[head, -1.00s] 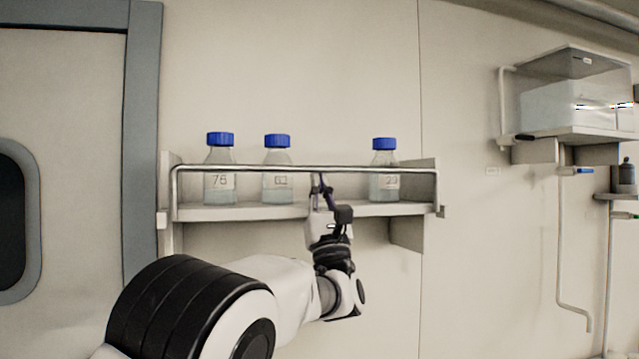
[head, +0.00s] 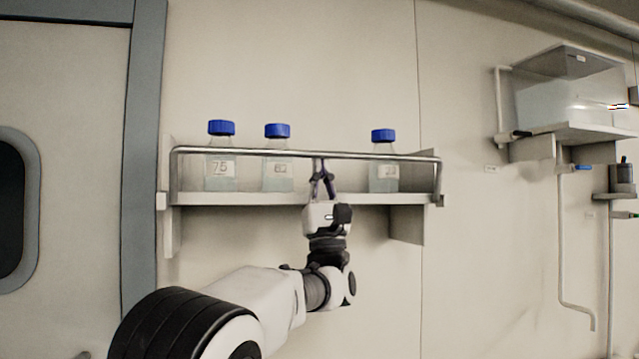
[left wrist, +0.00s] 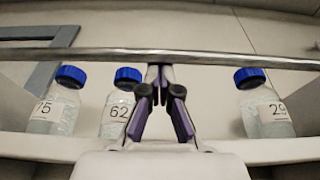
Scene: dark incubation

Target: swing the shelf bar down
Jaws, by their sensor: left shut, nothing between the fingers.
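The shelf bar (head: 225,152) is a thin metal rail. It runs across the front of the wall shelf (head: 285,198), above the shelf board and in front of the bottles, with bent ends at both sides. It crosses the upper part of the left wrist view (left wrist: 70,54). My left gripper (head: 318,166) is shut and empty, pointing up at the bar just right of its middle. Its fingertips (left wrist: 160,72) meet right at the bar's lower edge; I cannot tell whether they touch it. My right gripper is not in view.
Three blue-capped bottles stand on the shelf: two at left (head: 221,170) (head: 277,172) and one at right (head: 383,172), close behind the bar. A door (head: 60,130) is at far left. A clear box (head: 570,100) sits on a bracket at right. Bare wall lies between.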

